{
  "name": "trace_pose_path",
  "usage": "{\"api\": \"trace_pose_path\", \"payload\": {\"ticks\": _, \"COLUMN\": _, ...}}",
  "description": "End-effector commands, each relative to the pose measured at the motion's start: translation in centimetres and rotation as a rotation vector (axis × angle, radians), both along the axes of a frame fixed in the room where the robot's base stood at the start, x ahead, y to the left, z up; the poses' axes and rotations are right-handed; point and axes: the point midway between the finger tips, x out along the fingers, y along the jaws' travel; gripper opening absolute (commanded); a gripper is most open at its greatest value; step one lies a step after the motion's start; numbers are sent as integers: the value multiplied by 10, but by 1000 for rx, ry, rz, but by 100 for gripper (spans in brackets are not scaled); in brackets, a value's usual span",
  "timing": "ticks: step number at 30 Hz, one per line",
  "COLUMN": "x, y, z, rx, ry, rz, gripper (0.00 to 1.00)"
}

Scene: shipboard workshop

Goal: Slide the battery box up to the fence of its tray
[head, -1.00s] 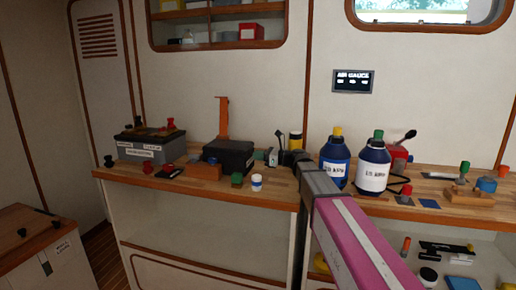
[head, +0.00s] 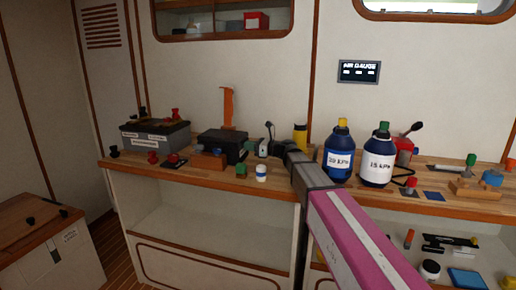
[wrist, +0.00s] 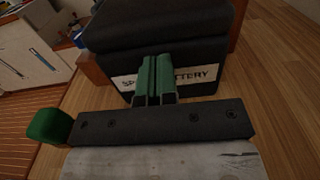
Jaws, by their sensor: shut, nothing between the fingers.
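The black battery box (head: 220,147) stands on the wooden bench, left of my gripper (head: 250,147). In the wrist view the box (wrist: 205,40) fills the top centre, its white battery label (wrist: 205,76) facing me. My gripper (wrist: 153,62) has its green fingers shut together, with nothing between them. The fingertips are at the labelled side and cover part of the label; whether they touch is hard to tell. The tray and its fence are not clearly made out. A brown wooden piece (wrist: 95,74) shows at the box's left in the wrist view.
A grey battery box (head: 155,139) stands further left. An upright orange piece (head: 228,107) rises behind the black box. A green-topped item (head: 241,170) and a white jar (head: 261,172) stand near the front edge.

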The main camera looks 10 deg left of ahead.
Motion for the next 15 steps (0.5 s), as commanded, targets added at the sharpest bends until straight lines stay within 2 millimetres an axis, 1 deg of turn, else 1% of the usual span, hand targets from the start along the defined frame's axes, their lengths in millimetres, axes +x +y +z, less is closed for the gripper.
{"api": "trace_pose_path", "payload": {"ticks": 1, "x": 3, "y": 12, "z": 0, "rx": 0, "ry": 0, "rz": 4, "gripper": 0}}
{"api": "trace_pose_path", "payload": {"ticks": 4, "x": 4, "y": 22, "z": 0, "rx": 1, "ry": 0, "rz": 1, "gripper": 0}}
{"api": "trace_pose_path", "payload": {"ticks": 15, "x": 3, "y": 23, "z": 0, "rx": 1, "ry": 0, "rz": 1, "gripper": 0}}
